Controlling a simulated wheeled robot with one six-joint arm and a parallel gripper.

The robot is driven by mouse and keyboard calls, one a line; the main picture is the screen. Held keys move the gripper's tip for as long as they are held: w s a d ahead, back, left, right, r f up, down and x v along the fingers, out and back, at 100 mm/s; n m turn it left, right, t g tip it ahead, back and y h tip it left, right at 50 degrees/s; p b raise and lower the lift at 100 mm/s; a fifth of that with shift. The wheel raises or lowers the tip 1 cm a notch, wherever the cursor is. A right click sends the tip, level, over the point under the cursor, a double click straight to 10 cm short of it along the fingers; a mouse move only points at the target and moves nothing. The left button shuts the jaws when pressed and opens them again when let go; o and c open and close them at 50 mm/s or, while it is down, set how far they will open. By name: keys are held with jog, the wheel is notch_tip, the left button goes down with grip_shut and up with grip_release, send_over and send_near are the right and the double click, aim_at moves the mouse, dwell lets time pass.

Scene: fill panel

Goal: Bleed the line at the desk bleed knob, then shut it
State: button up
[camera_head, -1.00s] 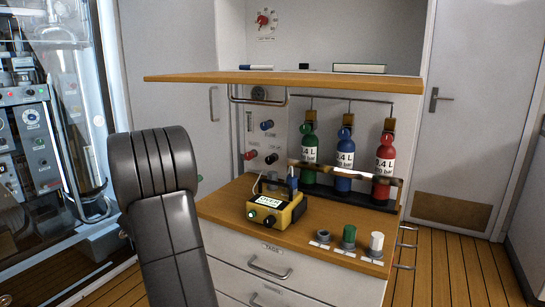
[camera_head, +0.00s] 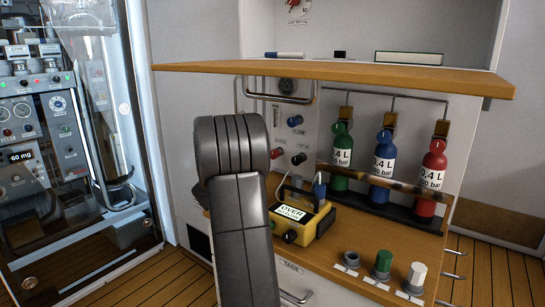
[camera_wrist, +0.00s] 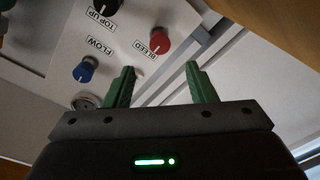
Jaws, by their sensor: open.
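The bleed knob (camera_wrist: 160,42) is red with a white pointer line, on a white panel beside its BLEED label in the wrist view. In the head view the red knob (camera_head: 277,153) shows just right of my arm. My gripper (camera_wrist: 160,68) is open and empty. Its two green fingers point toward the panel, with the red knob beyond them, between their lines and apart from both. The gripper itself is hidden behind my arm in the head view. A yellow meter (camera_head: 303,217) on the desk displays OVER, with smaller text below that I cannot read.
A blue FLOW knob (camera_wrist: 83,72) and black TOP UP knob (camera_wrist: 107,7) are near the bleed knob. A wooden shelf (camera_head: 340,73) overhangs the panel. Green, blue and red bottles (camera_head: 383,165) stand in a rack to the right. Several knobs sit on the desk front.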

aim_at(275, 154)
jog(key=x, duration=1)
jog(key=shift+c, duration=0.2)
jog(key=c, duration=0.9)
